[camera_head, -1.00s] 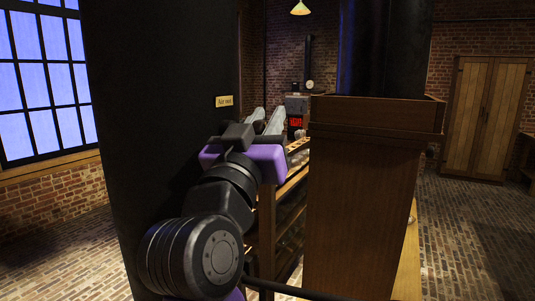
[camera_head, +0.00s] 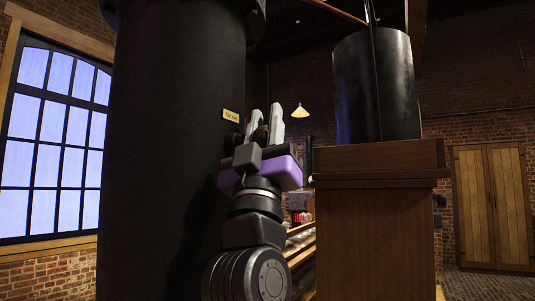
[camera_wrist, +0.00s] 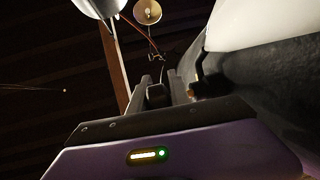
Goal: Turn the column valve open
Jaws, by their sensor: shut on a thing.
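The big black column (camera_head: 175,150) stands at the left with a small brass label (camera_head: 231,116) on its side. My gripper (camera_head: 266,118) points upward beside the column, just right of the label. Its two pale fingers are shut on a dark part, which looks like the valve's handle (camera_head: 259,134). In the wrist view a dark block, likely the same handle (camera_wrist: 158,96), sits between the fingers, with a small brass fitting (camera_wrist: 194,91) to the right by the column. How far the valve is turned cannot be told.
A wooden cabinet (camera_head: 375,240) with a black cylinder (camera_head: 375,88) above it stands close to the right of my arm. A lamp (camera_head: 300,111) hangs further back. A tall window (camera_head: 52,140) is at the left, wooden doors (camera_head: 492,205) at the far right.

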